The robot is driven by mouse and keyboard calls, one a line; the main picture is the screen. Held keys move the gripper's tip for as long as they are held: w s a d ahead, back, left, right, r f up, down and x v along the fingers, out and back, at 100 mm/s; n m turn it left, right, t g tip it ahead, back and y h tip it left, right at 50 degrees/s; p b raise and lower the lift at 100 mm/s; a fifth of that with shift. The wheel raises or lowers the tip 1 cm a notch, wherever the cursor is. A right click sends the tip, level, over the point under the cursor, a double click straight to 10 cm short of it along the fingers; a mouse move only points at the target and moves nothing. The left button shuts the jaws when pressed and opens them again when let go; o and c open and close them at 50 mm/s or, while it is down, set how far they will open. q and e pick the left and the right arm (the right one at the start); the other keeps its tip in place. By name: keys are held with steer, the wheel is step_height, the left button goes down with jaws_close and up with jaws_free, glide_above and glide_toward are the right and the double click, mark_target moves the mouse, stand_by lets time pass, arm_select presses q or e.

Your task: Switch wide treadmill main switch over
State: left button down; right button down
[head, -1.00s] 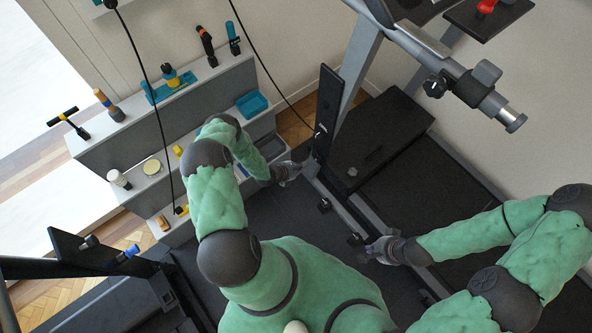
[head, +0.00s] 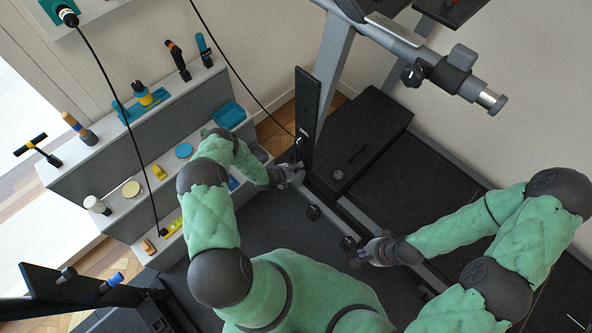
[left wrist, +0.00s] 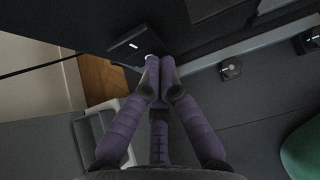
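The wide treadmill has a dark motor hood (head: 365,140) and a grey frame with an upright. A small dark plate (left wrist: 138,46) with a pale spot near its lower right edge shows in the left wrist view, apparently the main switch's plate. My left gripper (head: 298,174) is at the foot of the upright. In the left wrist view its purple fingers (left wrist: 158,68) are together at the tips, right by the pale spot. Whether they touch it is hidden. My right gripper (head: 362,255) hangs over the treadmill's near side rail; its fingers are too small to read.
A grey stepped shelf (head: 110,165) at the left holds tools, jars and a blue tray (head: 229,114). A black cable hangs in front of it. Another dark machine frame (head: 85,290) stands at lower left. Dark matting (head: 270,220) lies between shelf and treadmill.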

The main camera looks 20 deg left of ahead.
arm_select(q)
steer(key=shift+w+f+t+b, duration=0.2)
steer(key=shift+w+t+b, duration=0.1)
steer(key=shift+b, duration=0.2)
steer(key=shift+r, duration=0.2)
steer(key=shift+r+p, duration=0.65)
